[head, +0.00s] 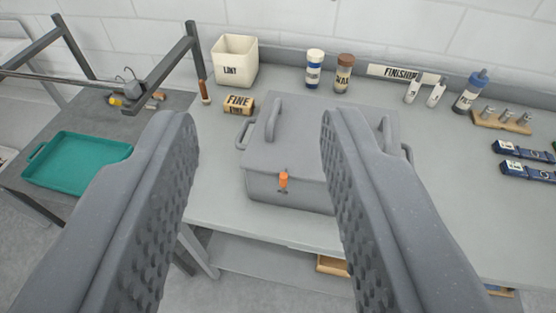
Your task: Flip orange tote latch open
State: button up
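A grey tote (300,150) with a closed lid and side handles stands on the grey bench. A small orange latch (284,180) sits on its front face near the top edge. My gripper (258,125) is open and empty, its two textured fingers wide apart. In the picture the latch lies between the fingers, with the tote beyond them. Neither finger appears to touch the latch. The right finger hides part of the tote's right side.
A white bin marked "LINT" (234,62), a "FINE" block (239,105), jars (314,68) and bottles (469,92) stand toward the back. Blue boxes (526,171) lie at right. A teal tray (77,160) is at left. Bare bench (225,195) shows left of the tote.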

aim_at(283, 176)
jog(key=u, duration=1.6)
jog(key=k, duration=2.15)
jog(key=z, duration=1.1)
jog(key=i, duration=1)
